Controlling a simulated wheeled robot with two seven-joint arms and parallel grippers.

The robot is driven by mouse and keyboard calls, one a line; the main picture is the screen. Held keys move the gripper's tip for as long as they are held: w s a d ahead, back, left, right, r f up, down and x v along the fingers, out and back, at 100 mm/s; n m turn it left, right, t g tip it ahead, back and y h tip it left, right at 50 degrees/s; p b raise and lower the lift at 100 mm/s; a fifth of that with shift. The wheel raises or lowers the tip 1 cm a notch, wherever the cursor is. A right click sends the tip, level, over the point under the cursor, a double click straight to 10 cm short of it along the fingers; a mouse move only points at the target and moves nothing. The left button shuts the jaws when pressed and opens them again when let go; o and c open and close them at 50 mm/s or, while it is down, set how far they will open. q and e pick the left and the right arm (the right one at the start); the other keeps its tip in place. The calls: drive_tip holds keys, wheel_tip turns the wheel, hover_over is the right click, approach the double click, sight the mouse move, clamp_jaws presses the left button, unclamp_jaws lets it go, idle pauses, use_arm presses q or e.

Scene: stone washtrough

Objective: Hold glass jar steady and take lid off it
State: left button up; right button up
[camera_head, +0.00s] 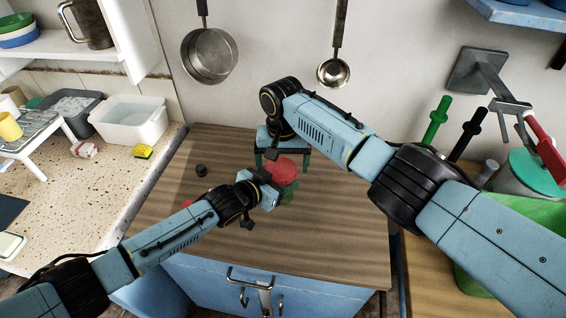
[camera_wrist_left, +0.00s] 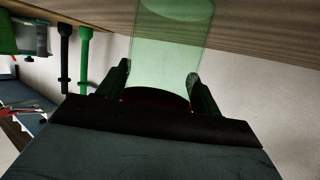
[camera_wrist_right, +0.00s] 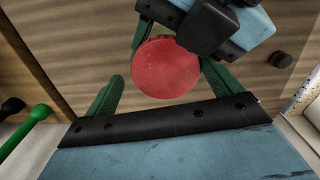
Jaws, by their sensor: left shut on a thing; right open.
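The glass jar is green and see-through, and stands on the wooden counter (camera_head: 330,215). Its red lid (camera_head: 284,169) is on top. In the left wrist view the jar (camera_wrist_left: 170,45) lies between the two fingers of my left gripper (camera_wrist_left: 160,88), which is shut on it. In the head view my left gripper (camera_head: 276,190) reaches the jar from the left. My right gripper (camera_head: 281,158) is open just behind the lid. In the right wrist view the lid (camera_wrist_right: 165,68) is at the mouth of my right gripper (camera_wrist_right: 160,90), with a finger on either side.
A small dark knob-like object (camera_head: 201,170) stands on the counter left of the jar. A white basin (camera_head: 130,119) and a yellow sponge (camera_head: 144,151) are on the left worktop. A pan (camera_head: 209,55) and ladle (camera_head: 334,72) hang on the wall. Counter in front is clear.

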use_arm(q)
drive_tip(key=shift+s+d, duration=0.1)
drive_tip(key=shift+d, duration=0.15)
use_arm(e)
wheel_tip(320, 180, up, 4)
drive_tip(key=shift+a+f, duration=0.1)
drive_tip(key=shift+a, duration=0.05)
drive_tip(key=shift+r, duration=0.4)
drive_tip(key=shift+c, duration=0.4)
use_arm(q)
drive_tip(key=shift+a, duration=0.1)
use_arm(e)
wheel_tip(320, 180, up, 3)
drive_tip(key=m, duration=0.6)
drive_tip(key=shift+r, duration=0.1)
drive_tip(key=shift+f+m, duration=0.3)
drive_tip(key=shift+f, duration=0.2)
wheel_tip(320, 180, down, 7)
drive_tip(key=shift+r, duration=0.1)
